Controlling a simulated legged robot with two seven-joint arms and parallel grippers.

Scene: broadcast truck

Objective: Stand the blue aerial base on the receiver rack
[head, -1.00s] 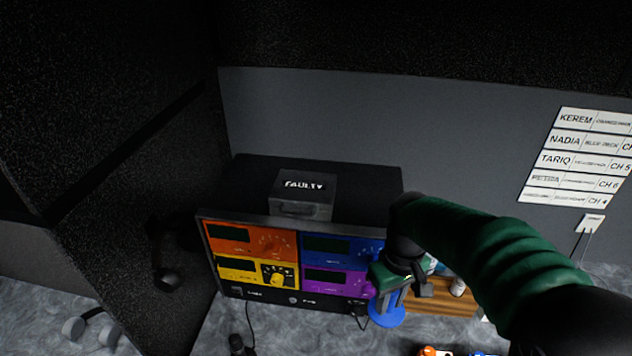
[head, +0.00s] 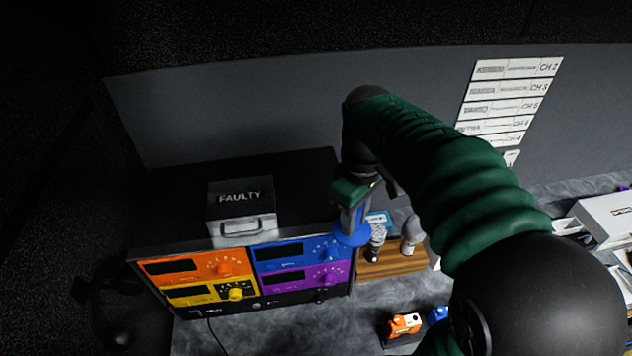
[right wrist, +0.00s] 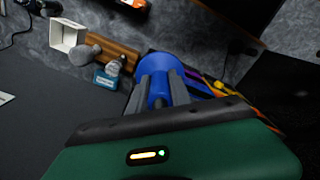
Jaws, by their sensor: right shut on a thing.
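The blue aerial base (head: 351,234) is held upright by my right gripper (head: 352,212), which is shut on its upper part. In the right wrist view the blue base (right wrist: 157,92) sits between the two grey fingers of the gripper (right wrist: 158,98). The receiver rack (head: 307,170) is a black case with orange, blue, yellow and purple units in its front. In the head view the base overlaps the rack's right front edge; I cannot tell its exact height over it. My left gripper is not in view.
A grey box marked FAULTY (head: 241,207) stands on the rack top. A wooden block (head: 392,266) with microphones stands right of the rack. An orange item (head: 404,325) lies on the table in front. The rack top right of the box looks clear.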

